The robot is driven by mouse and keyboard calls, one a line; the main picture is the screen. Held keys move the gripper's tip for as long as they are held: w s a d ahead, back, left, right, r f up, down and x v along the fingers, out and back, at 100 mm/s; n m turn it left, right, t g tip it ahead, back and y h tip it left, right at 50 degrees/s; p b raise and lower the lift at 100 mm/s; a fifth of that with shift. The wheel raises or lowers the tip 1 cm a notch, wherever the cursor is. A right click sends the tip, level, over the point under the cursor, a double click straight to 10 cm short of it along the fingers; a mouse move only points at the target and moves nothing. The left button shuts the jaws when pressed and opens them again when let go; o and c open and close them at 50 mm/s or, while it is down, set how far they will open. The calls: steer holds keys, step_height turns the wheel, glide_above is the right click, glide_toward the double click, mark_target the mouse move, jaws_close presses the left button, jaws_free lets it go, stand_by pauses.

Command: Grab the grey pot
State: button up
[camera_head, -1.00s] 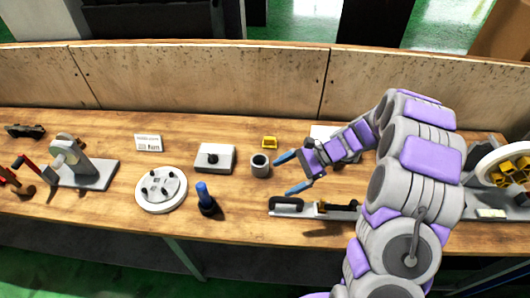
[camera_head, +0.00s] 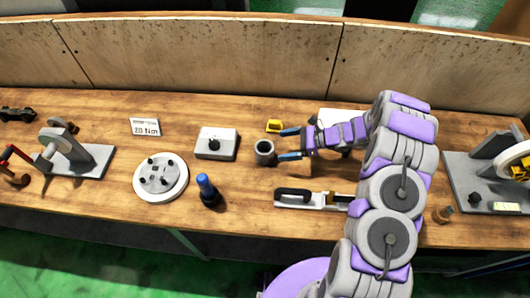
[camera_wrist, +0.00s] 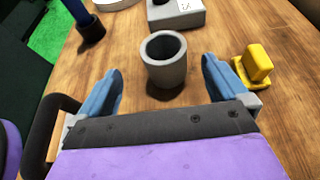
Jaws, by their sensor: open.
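The grey pot (camera_head: 264,153) is a small open cylinder standing upright on the wooden bench. It also shows in the wrist view (camera_wrist: 166,68), just ahead of my gripper and between the lines of its two fingers. My gripper (camera_head: 289,144) is open, with two blue fingers pointing left at the pot. In the wrist view the gripper (camera_wrist: 162,88) has one finger on each side, with bench wood showing between the fingers and the pot. The pot's underside is hidden.
A yellow block (camera_head: 274,126) stands close behind the pot, right of the right finger in the wrist view. A grey box with a knob (camera_head: 216,144) is left of the pot.

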mark_target(272, 147)
steer(key=x, duration=0.5)
steer(key=shift+a+f+b, duration=0.1)
steer(key=shift+a+b, duration=0.2)
steer(key=shift+a, duration=0.05)
steer(key=x, duration=0.2)
steer(key=b+x, duration=0.1)
steer(key=shift+w+a+f, duration=0.25)
steer(key=shift+w+a, duration=0.05)
steer(key=shift+a, duration=0.05)
steer(key=shift+a+f, duration=0.15)
steer(key=shift+a, duration=0.45)
steer(key=shift+c, duration=0.5)
steer(key=shift+d, duration=0.1)
steer(key=c, duration=0.9)
